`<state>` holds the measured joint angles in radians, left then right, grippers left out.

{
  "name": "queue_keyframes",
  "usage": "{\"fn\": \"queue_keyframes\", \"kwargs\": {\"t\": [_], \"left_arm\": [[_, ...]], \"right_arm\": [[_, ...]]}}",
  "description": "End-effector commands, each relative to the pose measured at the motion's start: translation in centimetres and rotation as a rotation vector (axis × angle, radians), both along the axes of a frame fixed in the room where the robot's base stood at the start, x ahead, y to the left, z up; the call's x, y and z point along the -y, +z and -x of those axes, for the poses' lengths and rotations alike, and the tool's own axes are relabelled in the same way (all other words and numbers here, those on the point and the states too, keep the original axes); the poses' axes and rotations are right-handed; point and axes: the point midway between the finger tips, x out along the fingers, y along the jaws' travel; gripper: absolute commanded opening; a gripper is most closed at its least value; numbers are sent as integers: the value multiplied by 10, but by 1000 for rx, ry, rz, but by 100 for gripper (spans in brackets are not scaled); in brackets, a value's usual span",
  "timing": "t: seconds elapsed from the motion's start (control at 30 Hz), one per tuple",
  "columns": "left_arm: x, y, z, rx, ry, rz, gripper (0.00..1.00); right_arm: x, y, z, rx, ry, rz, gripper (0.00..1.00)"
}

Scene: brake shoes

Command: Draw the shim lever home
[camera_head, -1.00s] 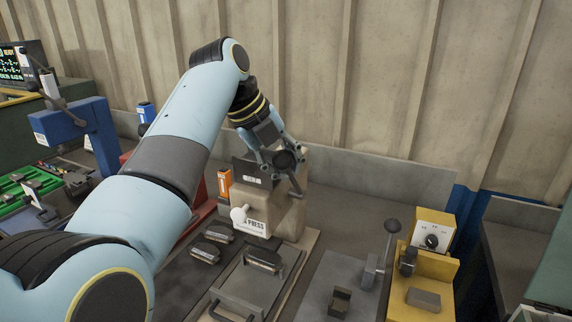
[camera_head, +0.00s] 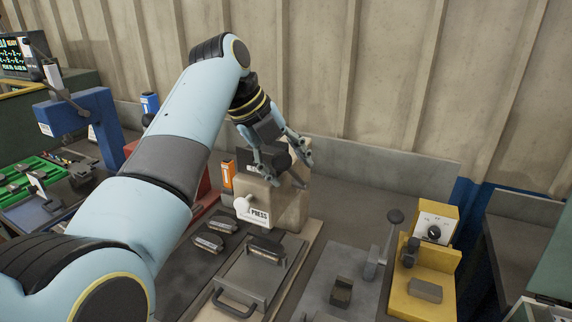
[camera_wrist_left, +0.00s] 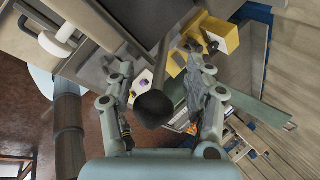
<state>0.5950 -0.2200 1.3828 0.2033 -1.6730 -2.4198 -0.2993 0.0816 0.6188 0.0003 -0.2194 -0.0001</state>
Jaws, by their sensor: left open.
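My left gripper (camera_head: 284,166) is open above the tan press block (camera_head: 290,208), which carries a PRESS label. In the left wrist view, a dark round knob (camera_wrist_left: 155,108) on a thick shaft (camera_wrist_left: 163,66) shows between its spread fingers (camera_wrist_left: 158,84); I cannot tell whether they touch it. In the head view that knob is mostly hidden by the gripper. A second lever (camera_head: 385,243) with a black ball knob stands upright on the grey plate at the right. No label shows which is the shim lever. My right gripper is not in view.
A yellow fixture (camera_head: 440,262) with a dial stands right of the grey plate (camera_head: 330,268). Brake shoes (camera_head: 208,242) and a handled grey plate (camera_head: 258,284) lie in front of the press. A blue press-like stand (camera_head: 92,122) is at the left. A wall is close behind.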

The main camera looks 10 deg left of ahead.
Motion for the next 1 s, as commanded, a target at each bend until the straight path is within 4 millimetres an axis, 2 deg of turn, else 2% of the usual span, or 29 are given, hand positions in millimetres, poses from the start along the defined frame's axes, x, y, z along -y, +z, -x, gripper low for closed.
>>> {"fn": "queue_keyframes", "kwargs": {"t": [0.17,0.4,0.6,0.77,1.0], "left_arm": [[-9,19,4,5,2,0,53],[-31,67,18,5,3,-2,53],[-44,95,27,1,1,-1,53],[-48,103,30,-1,1,-1,53],[-48,104,30,-1,1,-1,53]], "right_arm": [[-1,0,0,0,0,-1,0],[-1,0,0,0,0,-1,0],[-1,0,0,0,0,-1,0],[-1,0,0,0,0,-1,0],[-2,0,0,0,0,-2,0]]}}
